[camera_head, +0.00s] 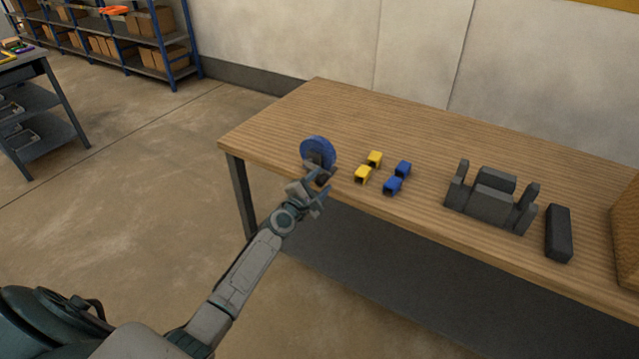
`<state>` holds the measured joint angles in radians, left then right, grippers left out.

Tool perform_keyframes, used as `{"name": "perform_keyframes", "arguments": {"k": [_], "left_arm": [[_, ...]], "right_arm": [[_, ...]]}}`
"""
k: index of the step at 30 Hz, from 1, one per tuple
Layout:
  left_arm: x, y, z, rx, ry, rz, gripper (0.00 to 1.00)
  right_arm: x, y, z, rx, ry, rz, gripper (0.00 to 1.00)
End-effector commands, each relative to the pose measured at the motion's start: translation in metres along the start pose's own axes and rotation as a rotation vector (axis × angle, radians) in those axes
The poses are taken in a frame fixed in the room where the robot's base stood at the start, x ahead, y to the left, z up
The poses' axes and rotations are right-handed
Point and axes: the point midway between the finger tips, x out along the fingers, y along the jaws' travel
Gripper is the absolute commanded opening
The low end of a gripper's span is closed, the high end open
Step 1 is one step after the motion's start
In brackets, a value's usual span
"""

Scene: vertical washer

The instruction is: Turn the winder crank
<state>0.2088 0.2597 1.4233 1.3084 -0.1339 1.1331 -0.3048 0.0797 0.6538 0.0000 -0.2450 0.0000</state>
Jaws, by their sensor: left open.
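The winder shows as a blue disc (317,151) standing upright near the left front corner of the wooden table. A small dark part sits low at its front; I cannot make out the crank handle clearly. My left gripper (322,187) is open at the table's front edge, just below and in front of the blue disc. Its fingers overlap the lower part of the winder in this view, and I cannot tell whether they touch it. My right gripper is not in view.
On the wooden table (310,108), yellow blocks (363,174) and blue blocks (393,186) lie right of the winder. A dark grey fixture (490,205), a black block (558,234) and a brown box (629,232) stand further right. The table's back is clear.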

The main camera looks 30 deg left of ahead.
Motion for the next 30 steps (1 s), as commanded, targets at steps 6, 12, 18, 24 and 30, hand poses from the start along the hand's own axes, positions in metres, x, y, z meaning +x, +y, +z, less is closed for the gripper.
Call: {"name": "perform_keyframes", "arguments": {"k": [6,12,18,24,30], "left_arm": [[-0.024,0.001,0.0,0.003,0.001,-0.002,0.46],[-0.064,0.0,0.0,0.002,0.001,-0.003,0.46],[-0.095,-0.001,-0.001,0.0,0.001,-0.002,0.46],[-0.107,-0.001,-0.001,0.0,0.001,-0.001,0.46],[-0.108,-0.001,-0.001,0.0,0.001,-0.001,0.46]], "right_arm": [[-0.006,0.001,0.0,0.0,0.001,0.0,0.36],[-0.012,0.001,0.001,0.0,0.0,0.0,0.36],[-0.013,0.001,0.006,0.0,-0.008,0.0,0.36],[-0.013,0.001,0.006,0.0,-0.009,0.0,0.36],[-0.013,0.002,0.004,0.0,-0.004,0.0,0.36]]}}
